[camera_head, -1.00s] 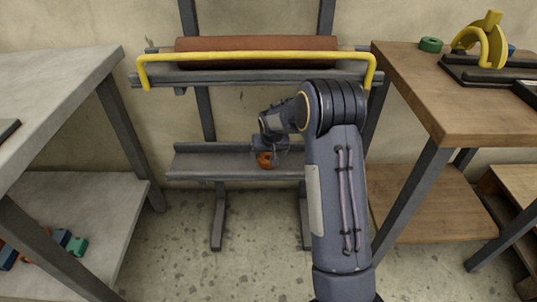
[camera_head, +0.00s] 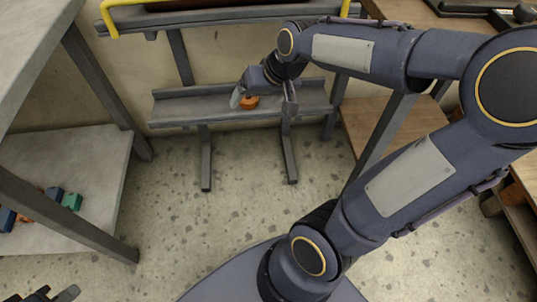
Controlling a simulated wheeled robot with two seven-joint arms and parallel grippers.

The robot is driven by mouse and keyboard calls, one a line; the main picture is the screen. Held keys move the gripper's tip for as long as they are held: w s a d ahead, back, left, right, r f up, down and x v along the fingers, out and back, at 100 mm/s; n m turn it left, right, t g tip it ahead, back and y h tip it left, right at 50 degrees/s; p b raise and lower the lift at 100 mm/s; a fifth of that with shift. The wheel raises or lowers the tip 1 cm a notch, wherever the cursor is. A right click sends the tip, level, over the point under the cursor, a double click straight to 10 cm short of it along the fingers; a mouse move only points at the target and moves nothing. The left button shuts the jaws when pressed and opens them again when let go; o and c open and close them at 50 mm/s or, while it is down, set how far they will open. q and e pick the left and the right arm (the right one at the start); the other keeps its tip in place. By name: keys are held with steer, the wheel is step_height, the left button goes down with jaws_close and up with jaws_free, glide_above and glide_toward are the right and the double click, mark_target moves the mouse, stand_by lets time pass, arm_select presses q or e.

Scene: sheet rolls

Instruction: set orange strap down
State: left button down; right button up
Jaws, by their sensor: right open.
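The orange strap (camera_head: 249,102) is a small coil on the grey lower shelf (camera_head: 190,108) of the rack, near its middle. My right gripper (camera_head: 264,103) is over this shelf, its fingers spread wide, with the strap between them and nearer the left finger. The strap looks to rest on the shelf, and its upper part is partly hidden by the gripper. My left gripper (camera_head: 56,294) shows only as dark tips at the bottom left corner, cut off by the frame edge, far from the strap.
A grey table with a lower shelf (camera_head: 95,150) holding several coloured blocks (camera_head: 71,201) stands at left. A wooden bench (camera_head: 400,12) stands at right. Speckled floor is clear before the rack.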

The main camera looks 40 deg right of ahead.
steer(key=s+a+n+y, duration=0.1)
steer(key=s+a, duration=0.3)
steer(key=s, duration=0.3)
steer(key=s+a+n, duration=0.1)
steer(key=s+a, duration=0.3)
steer(key=s, duration=0.4)
steer(key=shift+s+a+f+y, duration=0.2)
steer(key=shift+s+a+y, duration=0.1)
steer(key=shift+y, duration=0.1)
step_height(320, 180, up, 33)
steer(key=p, duration=3.2)
steer(key=shift+f+p, duration=0.15)
steer(key=shift+p, duration=0.15)
